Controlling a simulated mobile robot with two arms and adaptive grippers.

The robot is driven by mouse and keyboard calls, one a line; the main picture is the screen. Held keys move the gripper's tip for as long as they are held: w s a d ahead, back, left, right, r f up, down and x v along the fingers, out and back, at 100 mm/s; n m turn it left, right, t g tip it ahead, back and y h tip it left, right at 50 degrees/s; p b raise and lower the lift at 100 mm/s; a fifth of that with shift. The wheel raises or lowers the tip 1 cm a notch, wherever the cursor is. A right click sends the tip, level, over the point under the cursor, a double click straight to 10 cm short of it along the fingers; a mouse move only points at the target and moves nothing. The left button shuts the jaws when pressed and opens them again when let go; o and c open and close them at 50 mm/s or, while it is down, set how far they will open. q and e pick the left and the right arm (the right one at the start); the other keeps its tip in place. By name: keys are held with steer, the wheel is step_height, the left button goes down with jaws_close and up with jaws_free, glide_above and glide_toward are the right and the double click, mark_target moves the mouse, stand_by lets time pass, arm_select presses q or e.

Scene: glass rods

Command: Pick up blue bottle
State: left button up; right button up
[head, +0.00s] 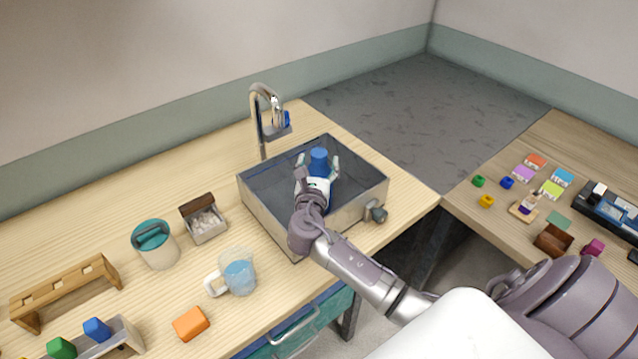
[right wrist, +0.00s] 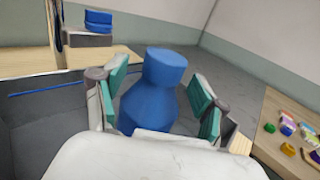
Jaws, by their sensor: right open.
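The blue bottle (head: 319,160) stands in the grey metal sink (head: 262,180) on the wooden counter. My right gripper (head: 318,167) reaches down into the sink with its fingers on either side of the bottle. In the right wrist view the bottle (right wrist: 154,90) is upright between the two green-padded fingers of the open gripper (right wrist: 160,95). A gap shows between each pad and the bottle's neck; the bottle's lower part is hidden behind the gripper body. My left gripper is not in view.
A faucet (head: 258,120) rises behind the sink. A pitcher (head: 238,272), a teal-lidded canister (head: 155,243), an orange block (head: 191,323) and a small box (head: 205,226) stand left of the sink. A second table (head: 466,203) with small coloured items is at right.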

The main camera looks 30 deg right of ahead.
steer(key=shift+x, duration=0.85)
steer(key=shift+s, duration=0.1)
steer(key=shift+c, duration=0.6)
jaws_close()
steer(key=shift+r, duration=0.1)
